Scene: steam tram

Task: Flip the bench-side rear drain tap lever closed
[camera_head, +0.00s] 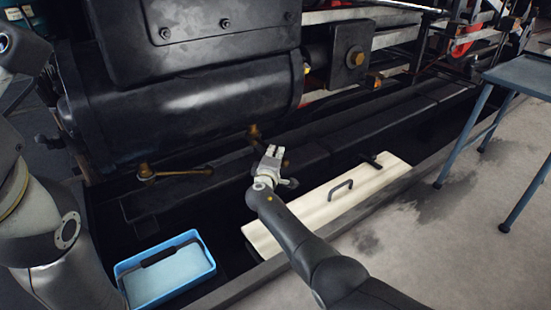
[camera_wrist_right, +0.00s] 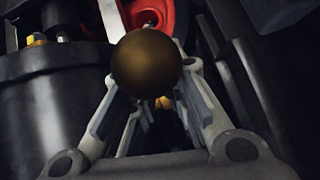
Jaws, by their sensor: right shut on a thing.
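The black cylinder (camera_head: 190,115) carries two brass drain taps on its underside in the head view. The tap (camera_head: 253,131) at its right end is next to my right gripper (camera_head: 271,158). Its lever runs down toward the fingers, which partly hide it. In the wrist view the lever's round brass knob (camera_wrist_right: 146,72) sits between the fingers of my right gripper (camera_wrist_right: 150,95), which is shut on it. The other tap (camera_head: 146,171), at the left, has its lever lying level, pointing right. My left arm shows at the left edge; its gripper is out of view.
A blue tray (camera_head: 208,271) stands in the dark pit at lower left. A cream box lid (camera_head: 310,210) with a dark handle lies right of my right gripper. A blue bench (camera_head: 525,76) stands on the grey floor at right. Red parts (camera_wrist_right: 182,18) show behind the knob.

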